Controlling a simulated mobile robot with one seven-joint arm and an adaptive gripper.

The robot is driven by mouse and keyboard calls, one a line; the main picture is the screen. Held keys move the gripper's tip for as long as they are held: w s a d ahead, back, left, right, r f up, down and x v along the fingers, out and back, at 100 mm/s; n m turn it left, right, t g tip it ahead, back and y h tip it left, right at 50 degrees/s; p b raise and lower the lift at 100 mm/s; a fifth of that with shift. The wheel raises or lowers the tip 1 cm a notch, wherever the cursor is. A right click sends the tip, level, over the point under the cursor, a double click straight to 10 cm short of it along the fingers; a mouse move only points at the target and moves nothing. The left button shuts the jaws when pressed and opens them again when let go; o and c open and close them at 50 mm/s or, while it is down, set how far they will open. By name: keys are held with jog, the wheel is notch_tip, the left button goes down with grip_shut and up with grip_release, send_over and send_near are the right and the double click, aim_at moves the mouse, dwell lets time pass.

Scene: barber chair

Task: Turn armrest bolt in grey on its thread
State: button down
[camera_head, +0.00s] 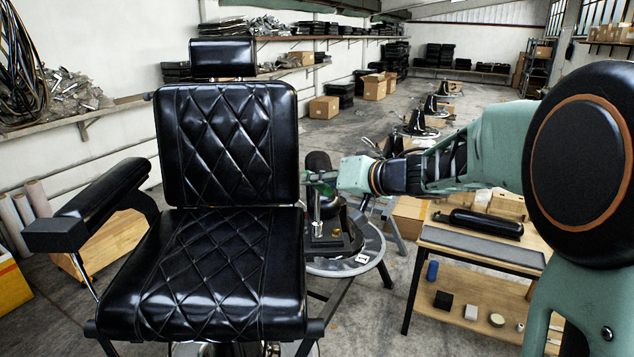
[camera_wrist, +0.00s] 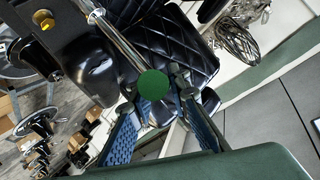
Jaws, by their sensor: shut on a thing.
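My gripper (camera_head: 325,184) is to the right of the black barber chair (camera_head: 228,145), at about the height of its seat back. It is shut on a green-ended tool (camera_head: 322,191), with a shiny metal shaft (camera_head: 317,209) pointing down below it. In the wrist view, the tool's round green end (camera_wrist: 153,84) sits between the blue-padded fingers of my gripper (camera_wrist: 155,100). The shaft (camera_wrist: 113,37) runs away from it to the upper left, towards a black fitting (camera_wrist: 85,65).
A yellow bolt head (camera_wrist: 45,19) shows on the black fitting. The chair's left armrest (camera_head: 105,187) has a black pad. A round grey plate (camera_head: 355,262) lies below my gripper. A wooden workbench (camera_head: 480,245) with a black pad stands at the right. Boxes stand behind.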

jog(key=n+g+y, duration=0.1)
jog(key=n+g, duration=0.1)
jog(key=shift+w+d+f+n+g+y, duration=0.1)
jog(key=shift+w+n+g+y, duration=0.05)
jog(key=shift+n+g+y, duration=0.65)
jog(key=shift+n+g, duration=0.1)
jog(key=n+g, duration=0.2)
jog(key=shift+g+y, duration=0.4)
jog(key=shift+n+g, duration=1.3)
jog(key=shift+s, duration=0.2)
